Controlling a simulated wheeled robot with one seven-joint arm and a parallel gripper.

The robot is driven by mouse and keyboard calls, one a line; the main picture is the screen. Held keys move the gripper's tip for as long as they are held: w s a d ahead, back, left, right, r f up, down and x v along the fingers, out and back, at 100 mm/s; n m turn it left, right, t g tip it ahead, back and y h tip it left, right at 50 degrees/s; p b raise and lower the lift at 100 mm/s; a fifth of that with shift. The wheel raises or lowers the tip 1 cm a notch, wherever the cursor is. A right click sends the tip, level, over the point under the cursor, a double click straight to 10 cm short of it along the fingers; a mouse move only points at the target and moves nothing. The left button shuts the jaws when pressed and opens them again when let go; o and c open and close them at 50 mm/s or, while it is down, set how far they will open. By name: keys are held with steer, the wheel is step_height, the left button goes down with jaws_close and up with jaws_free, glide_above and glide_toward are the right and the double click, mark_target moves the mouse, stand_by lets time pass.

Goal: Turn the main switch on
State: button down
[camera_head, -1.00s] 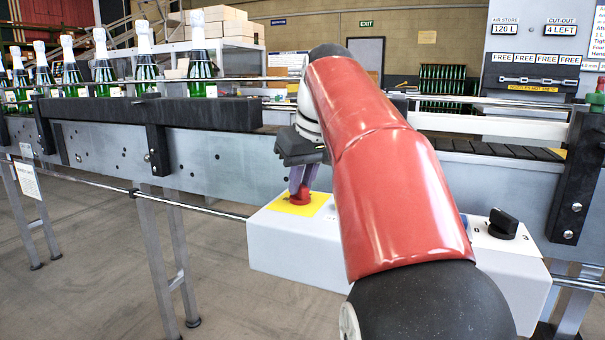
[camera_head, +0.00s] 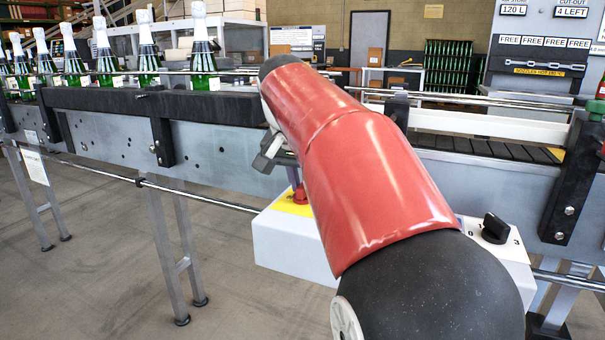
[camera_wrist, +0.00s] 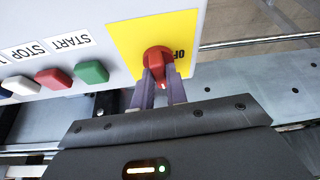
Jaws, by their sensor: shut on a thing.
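The main switch is a red rotary knob (camera_wrist: 158,60) on a yellow plate (camera_wrist: 125,38), with an "OFF" label beside it in the wrist view. A small white mark shows on the knob's edge towards my gripper. My gripper (camera_wrist: 161,78) has its two purple-grey fingers closed around the knob. In the head view the red knob (camera_head: 300,194) shows on the yellow plate at the left end of the white control box (camera_head: 285,240). My red arm hides the middle of the box and part of my gripper there.
Green, red, blue and white push buttons (camera_wrist: 91,71) sit beside the yellow plate. A black selector knob (camera_head: 495,228) is at the box's right end. The conveyor (camera_head: 215,145) with several foil-topped bottles (camera_head: 203,60) runs behind the box.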

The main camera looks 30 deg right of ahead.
steer(key=shift+m, duration=0.6)
steer(key=c, duration=1.4)
jaws_free()
steer(key=shift+g, duration=0.3)
steer(key=v, duration=0.7)
steer(key=shift+a+r, duration=0.2)
steer(key=shift+r, duration=0.15)
steer(key=shift+s, duration=0.1)
